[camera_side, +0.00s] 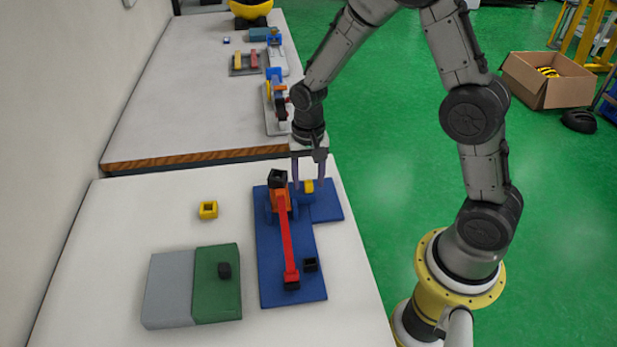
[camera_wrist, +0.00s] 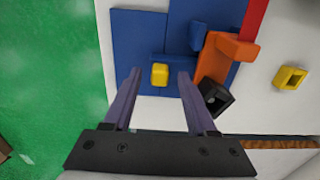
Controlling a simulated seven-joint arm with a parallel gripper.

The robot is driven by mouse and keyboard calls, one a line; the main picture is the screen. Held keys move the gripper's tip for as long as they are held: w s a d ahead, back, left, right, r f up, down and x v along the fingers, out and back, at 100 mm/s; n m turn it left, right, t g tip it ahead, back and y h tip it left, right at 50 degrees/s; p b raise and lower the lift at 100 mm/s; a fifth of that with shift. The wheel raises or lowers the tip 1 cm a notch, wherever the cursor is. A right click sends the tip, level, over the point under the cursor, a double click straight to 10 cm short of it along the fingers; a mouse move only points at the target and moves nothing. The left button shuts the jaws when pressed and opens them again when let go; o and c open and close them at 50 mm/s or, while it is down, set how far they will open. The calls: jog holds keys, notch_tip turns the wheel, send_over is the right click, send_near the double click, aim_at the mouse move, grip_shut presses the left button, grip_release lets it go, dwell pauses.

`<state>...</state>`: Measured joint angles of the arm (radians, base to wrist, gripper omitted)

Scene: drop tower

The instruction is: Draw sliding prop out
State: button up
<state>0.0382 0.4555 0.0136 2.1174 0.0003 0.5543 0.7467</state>
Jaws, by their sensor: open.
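The sliding prop shows as a small yellow block (camera_side: 308,186) at the far right of the blue base (camera_side: 275,262); in the wrist view the yellow block (camera_wrist: 159,75) sits against a low blue bar (camera_wrist: 172,57). My gripper (camera_side: 308,183) points down over it, open. In the wrist view my gripper (camera_wrist: 158,73) has one finger on each side of the block, with a gap on both sides. An orange tower (camera_side: 279,206) stands left of my gripper, carrying a long red beam (camera_side: 286,240) and a black cup (camera_side: 278,178).
A yellow hollow block (camera_side: 208,210) lies on the white table left of the tower. A black hollow block (camera_side: 310,264) is near the beam's low end. The orange tower stands close beside my right finger in the wrist view.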

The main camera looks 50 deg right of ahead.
grip_shut()
dwell(1.4)
